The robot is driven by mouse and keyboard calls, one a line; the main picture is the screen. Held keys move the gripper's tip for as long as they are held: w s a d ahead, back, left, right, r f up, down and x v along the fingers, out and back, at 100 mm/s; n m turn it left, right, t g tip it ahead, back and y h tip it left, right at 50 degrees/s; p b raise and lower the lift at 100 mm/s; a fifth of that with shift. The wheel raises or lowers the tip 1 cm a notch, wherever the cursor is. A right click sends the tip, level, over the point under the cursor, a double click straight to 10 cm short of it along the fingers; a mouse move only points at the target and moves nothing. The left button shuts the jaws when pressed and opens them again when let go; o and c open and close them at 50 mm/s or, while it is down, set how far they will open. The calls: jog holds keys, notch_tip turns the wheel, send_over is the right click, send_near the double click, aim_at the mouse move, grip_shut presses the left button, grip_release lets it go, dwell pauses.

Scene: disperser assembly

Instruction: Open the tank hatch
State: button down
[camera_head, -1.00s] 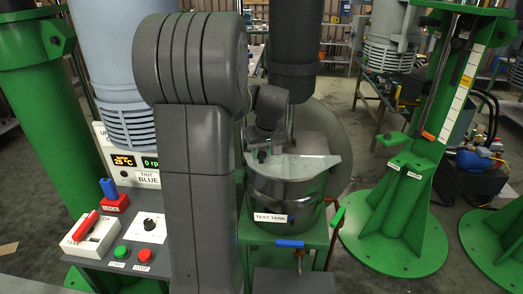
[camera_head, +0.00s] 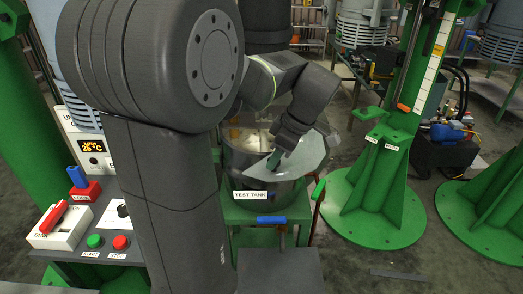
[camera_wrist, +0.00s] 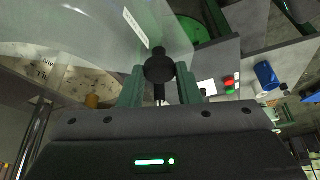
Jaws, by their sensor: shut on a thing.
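The test tank (camera_head: 235,178) is a grey metal drum with a "TEST TANK" label on its front. Its hatch (camera_head: 310,158) is a clear, greyish plate, tilted up on the right side of the tank. The tank's left part is uncovered, and pale contents show inside. My gripper (camera_head: 276,160) reaches over the tank from the upper right and is at the hatch. In the wrist view, the green fingers of my gripper (camera_wrist: 160,82) are shut on a dark round knob (camera_wrist: 159,66) on the clear hatch (camera_wrist: 110,30).
The control panel with a red stop button (camera_head: 120,242) and a green start button (camera_head: 94,241) is at the left. A blue-handled valve (camera_head: 271,219) sits below the tank. A green pillar stand (camera_head: 384,190) rises at the right. Floor between stands is open.

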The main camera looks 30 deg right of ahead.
jog(key=shift+s+d+n, duration=0.7)
jog(key=shift+s+d, duration=0.15)
jog(key=shift+s, duration=0.3)
jog(key=shift+g, duration=0.3)
jog(key=c, duration=1.1)
grip_release()
jog(key=shift+o, duration=0.2)
jog(key=v, duration=1.4)
jog(key=shift+f, duration=0.2)
